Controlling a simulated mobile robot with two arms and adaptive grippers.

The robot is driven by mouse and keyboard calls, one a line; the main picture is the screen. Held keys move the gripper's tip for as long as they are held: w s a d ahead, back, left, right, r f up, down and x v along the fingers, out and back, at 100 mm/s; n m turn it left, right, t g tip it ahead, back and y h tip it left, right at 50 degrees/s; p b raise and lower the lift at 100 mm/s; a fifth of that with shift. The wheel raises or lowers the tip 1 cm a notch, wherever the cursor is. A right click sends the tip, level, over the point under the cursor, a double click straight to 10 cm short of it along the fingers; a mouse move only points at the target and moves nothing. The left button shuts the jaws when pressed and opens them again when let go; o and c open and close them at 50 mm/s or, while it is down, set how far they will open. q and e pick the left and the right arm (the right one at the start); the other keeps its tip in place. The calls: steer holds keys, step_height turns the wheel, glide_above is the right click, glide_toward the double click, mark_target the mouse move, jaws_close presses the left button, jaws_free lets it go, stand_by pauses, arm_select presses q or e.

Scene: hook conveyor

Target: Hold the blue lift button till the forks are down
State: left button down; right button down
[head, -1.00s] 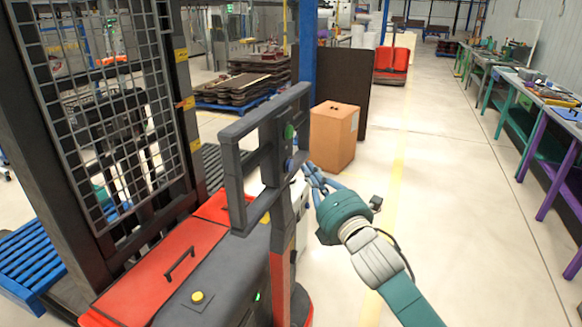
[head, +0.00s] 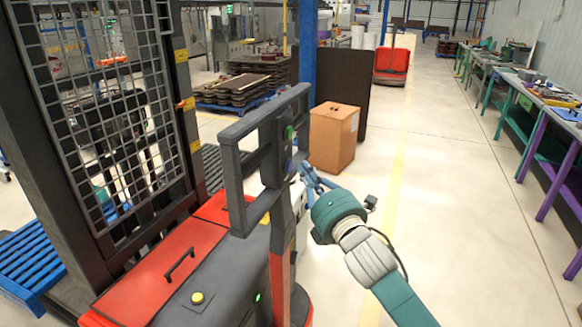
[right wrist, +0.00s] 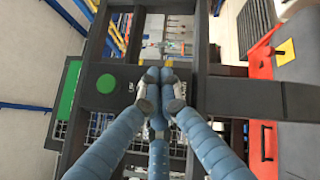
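The red and black lift truck (head: 165,270) stands at the left, with a dark handle frame (head: 232,190) that carries the controls. A green button (head: 289,132) sits on its panel; it also shows in the right wrist view (right wrist: 106,84). A blue button (head: 289,166) shows small below it in the head view; in the right wrist view my fingers cover that spot. My right gripper (head: 305,170) has its fingers bunched together, tips at the panel (right wrist: 160,76). I cannot tell whether they press the button. The forks are hidden behind the truck body and mast. My left gripper is not in view.
A mesh guard (head: 105,110) rises on the mast. A blue pallet (head: 30,255) lies at the far left. A cardboard box (head: 333,137) stands behind the handle frame. Workbenches (head: 545,110) line the right wall, with clear floor between.

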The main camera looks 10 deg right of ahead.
stand_by(0.7)
steer(key=shift+w+a, duration=0.25)
steer(key=shift+a, duration=0.1)
steer(key=shift+w+a, duration=0.2)
steer(key=shift+a, duration=0.15)
stand_by(2.9)
steer(key=shift+d, duration=0.1)
stand_by(1.1)
steer(key=shift+s+d+p, duration=0.5)
steer(key=shift+d, duration=0.05)
steer(key=shift+s+d+p, duration=0.25)
steer(key=shift+s+d, duration=0.45)
steer(key=shift+d, duration=0.35)
steer(key=shift+s+d+p, duration=0.25)
steer(key=shift+s+d, duration=0.45)
steer(key=shift+d, duration=0.35)
